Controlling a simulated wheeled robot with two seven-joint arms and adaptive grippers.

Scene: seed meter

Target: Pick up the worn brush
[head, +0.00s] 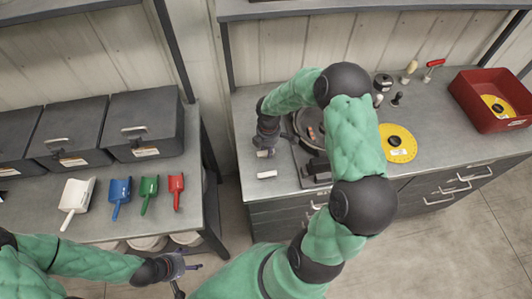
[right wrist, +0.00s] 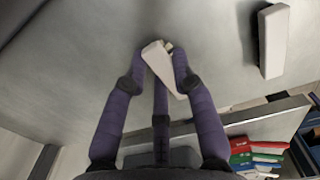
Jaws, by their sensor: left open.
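My right gripper (head: 264,142) points down over the left end of the right bench. I cannot tell for sure which piece is the worn one. My left gripper (head: 193,266) is open and empty, low between the benches.
A dark round-housing unit (head: 315,170) stands right of the right gripper, partly hidden by my arm. A yellow disc (head: 398,142), small parts and a red bin (head: 475,105) lie further right. Coloured scoops (head: 120,190) and grey bins (head: 145,125) occupy the left bench.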

